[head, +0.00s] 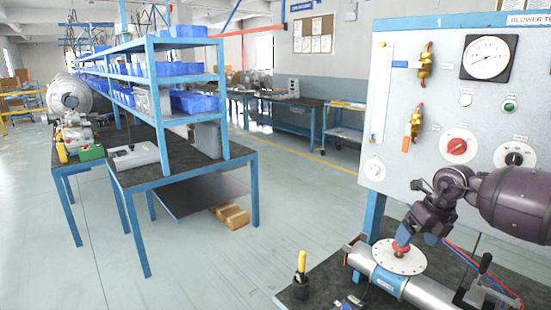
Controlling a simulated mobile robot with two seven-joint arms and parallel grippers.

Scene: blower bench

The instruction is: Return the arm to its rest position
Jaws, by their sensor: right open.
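My right arm comes in from the right edge, and its dark gripper (404,245) points down over the bench at the lower right. The gripper is open. Its fingertips are at or just above a small red part (401,252) in the middle of a round white disc (386,258). I cannot tell whether they touch the red part. The disc sits on top of a silver pipe (420,290) with a blue band (389,284). My left gripper is not in view.
A test panel (400,165) with a gauge (485,57), knobs and brass valves stands behind the gripper. A yellow-handled tool in a black holder (301,285) stands on the bench. A lever (485,263) and hoses lie right of the disc. Open floor (215,275) lies left.

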